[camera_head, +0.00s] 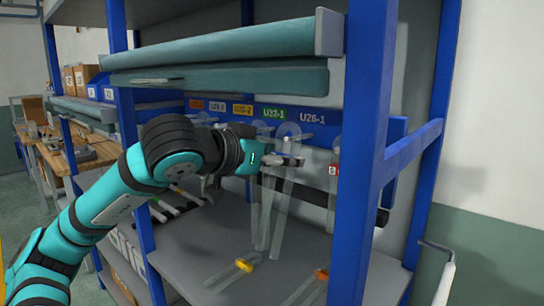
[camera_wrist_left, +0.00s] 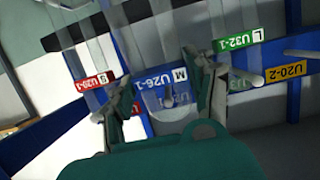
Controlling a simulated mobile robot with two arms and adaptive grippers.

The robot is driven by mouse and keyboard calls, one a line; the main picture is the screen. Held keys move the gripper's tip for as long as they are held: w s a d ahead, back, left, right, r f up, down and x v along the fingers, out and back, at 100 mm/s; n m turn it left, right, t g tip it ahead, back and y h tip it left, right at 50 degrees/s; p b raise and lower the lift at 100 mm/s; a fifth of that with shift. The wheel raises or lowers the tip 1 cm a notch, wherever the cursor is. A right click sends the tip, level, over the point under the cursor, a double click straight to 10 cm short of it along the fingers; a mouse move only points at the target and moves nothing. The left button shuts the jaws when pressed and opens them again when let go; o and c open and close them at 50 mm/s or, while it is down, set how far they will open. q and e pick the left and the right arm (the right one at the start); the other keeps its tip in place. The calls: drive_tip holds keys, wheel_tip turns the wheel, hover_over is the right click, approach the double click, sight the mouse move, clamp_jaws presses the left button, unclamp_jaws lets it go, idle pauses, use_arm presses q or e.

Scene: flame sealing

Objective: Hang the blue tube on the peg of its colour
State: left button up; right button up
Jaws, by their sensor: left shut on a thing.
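My left gripper (camera_head: 292,161) reaches into the shelf from the left and is shut on a clear tube (camera_head: 283,205) near its top; the tube hangs down from it. In the left wrist view the two fingers (camera_wrist_left: 163,95) sit on either side of the tube's rounded, clear end (camera_wrist_left: 168,117). The blue label U26-1 (camera_head: 313,119) is on the rail; it shows upside down in the wrist view (camera_wrist_left: 163,80). A peg (camera_wrist_left: 168,97) shows close to the tube's end there. I cannot tell whether the peg passes through the hole. My right gripper is out of view.
Another clear tube (camera_head: 265,200) hangs just left of the held one. A red-marked tube (camera_head: 333,170) hangs at the right. Tubes with a yellow clip (camera_head: 243,265) and an orange clip (camera_head: 321,274) lie on the grey shelf. A blue post (camera_head: 368,150) stands at the right.

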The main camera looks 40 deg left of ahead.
use_arm(q)
drive_tip(key=shift+w+d, duration=0.1)
drive_tip(key=shift+w, duration=0.7)
drive_tip(key=shift+w+f, duration=0.45)
drive_tip(key=shift+w, duration=0.25)
idle(0.4)
